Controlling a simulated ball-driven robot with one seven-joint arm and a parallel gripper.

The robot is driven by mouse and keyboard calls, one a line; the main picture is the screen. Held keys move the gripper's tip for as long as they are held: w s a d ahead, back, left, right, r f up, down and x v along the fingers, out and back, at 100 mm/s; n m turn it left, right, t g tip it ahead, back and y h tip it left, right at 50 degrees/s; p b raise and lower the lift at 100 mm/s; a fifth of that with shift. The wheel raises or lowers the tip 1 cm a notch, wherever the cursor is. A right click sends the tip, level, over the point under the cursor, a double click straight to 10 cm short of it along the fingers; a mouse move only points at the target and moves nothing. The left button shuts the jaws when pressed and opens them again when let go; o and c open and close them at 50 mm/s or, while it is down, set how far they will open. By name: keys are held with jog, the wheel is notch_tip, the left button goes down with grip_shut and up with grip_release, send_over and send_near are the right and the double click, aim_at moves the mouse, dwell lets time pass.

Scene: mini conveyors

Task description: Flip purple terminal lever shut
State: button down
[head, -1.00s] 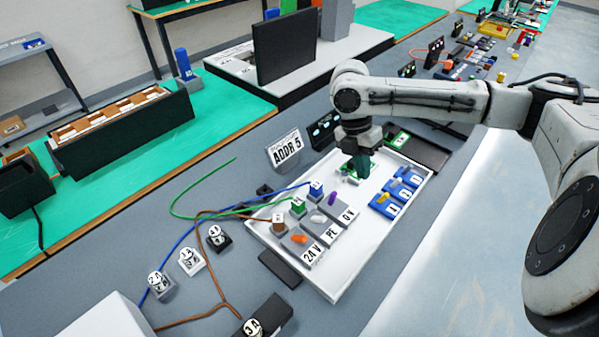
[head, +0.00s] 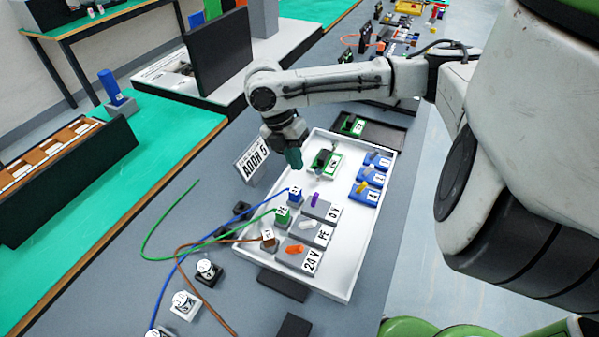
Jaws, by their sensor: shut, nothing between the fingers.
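The purple lever (head: 315,200) stands up from the grey 0 V terminal (head: 330,211) in the white tray. The end of the blue wire (head: 295,195), in a blue block, sits at the left side of that terminal. My gripper (head: 294,160) points down with its dark green fingers shut and empty. In the picture it is above and left of the purple lever, near the tray's left edge, and apart from the lever. Its exact height over the tray is hard to tell.
The white lever (head: 307,224) on PE and orange lever (head: 295,249) on 24 V are close by. A green board (head: 326,162) and blue numbered blocks (head: 368,179) share the white tray (head: 345,240). The ADDR 5 sign (head: 252,161) stands just left of my gripper.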

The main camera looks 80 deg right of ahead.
aim_at(315, 200)
jog(key=x, duration=0.9)
jog(key=shift+s+a+f+p, duration=0.1)
jog(key=shift+f+p, duration=0.05)
jog(key=shift+p, duration=0.2)
